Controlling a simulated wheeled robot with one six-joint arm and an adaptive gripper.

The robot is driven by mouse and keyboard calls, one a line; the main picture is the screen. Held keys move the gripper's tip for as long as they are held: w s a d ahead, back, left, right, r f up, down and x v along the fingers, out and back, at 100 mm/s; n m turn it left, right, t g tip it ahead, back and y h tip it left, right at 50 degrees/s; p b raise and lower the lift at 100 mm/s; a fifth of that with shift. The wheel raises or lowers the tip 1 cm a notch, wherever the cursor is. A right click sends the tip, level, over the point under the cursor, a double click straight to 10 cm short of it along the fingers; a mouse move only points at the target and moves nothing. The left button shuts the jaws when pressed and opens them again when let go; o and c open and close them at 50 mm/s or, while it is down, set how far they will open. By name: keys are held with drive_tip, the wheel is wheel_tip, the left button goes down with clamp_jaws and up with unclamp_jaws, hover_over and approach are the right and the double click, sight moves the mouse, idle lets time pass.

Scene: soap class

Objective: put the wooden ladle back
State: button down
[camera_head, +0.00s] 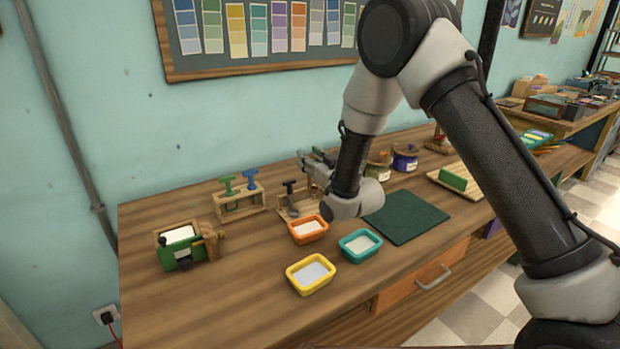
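I cannot make out the wooden ladle in this view. My gripper (309,163) is at the back of the workbench, partly hidden by my own wrist. It is too small to show whether its fingers are open or hold anything. Just below it is a small wooden stand (286,217) with a dark T-handled tool (291,195) in it. The right part of this stand is hidden behind my wrist.
The bench (180,310) also holds a rack (238,205) with green and blue T-handled tools, and a green box-like device (182,254). Orange (307,238), teal (357,257) and yellow (303,287) trays stand in front. A dark green mat (410,222) lies right. Jars (404,163) stand behind.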

sight(311, 186)
wheel_tip(311, 186, down, 6)
drive_tip(key=shift+s+d+r, duration=0.1)
drive_tip(key=shift+s, duration=0.05)
drive_tip(key=c, duration=1)
unclamp_jaws()
drive_tip(key=shift+r, duration=0.2)
drive_tip(key=shift+o, duration=0.2)
drive_tip(key=v, duration=0.7)
drive_tip(key=w+d+r+m+g+h, duration=0.2)
drive_tip(key=w+d+r+h, duration=0.15)
drive_tip(key=d+r, duration=0.55)
drive_tip(key=s+d+r+m+g+h, duration=0.1)
drive_tip(key=s+d+r+h, duration=0.15)
drive_tip(key=d, duration=0.35)
drive_tip(key=s+d+r+g+h, duration=0.1)
drive_tip(key=s+d+r, duration=0.3)
drive_tip(key=d, duration=0.1)
drive_tip(key=s+d+r+m+g+h, duration=0.1)
drive_tip(key=s+d, duration=0.4)
drive_tip(key=s, duration=0.5)
drive_tip(key=s+d+r+m+g+h, duration=0.1)
drive_tip(key=s+d, duration=0.4)
drive_tip(key=s, duration=0.6)
drive_tip(key=s+d+r+m+g+h, duration=0.1)
drive_tip(key=s+d+r+g, duration=0.2)
drive_tip(key=s, duration=0.8)
drive_tip(key=shift+d+m+g, duration=0.4)
drive_tip(key=shift+d+g, duration=0.5)
drive_tip(key=shift+d, duration=0.35)
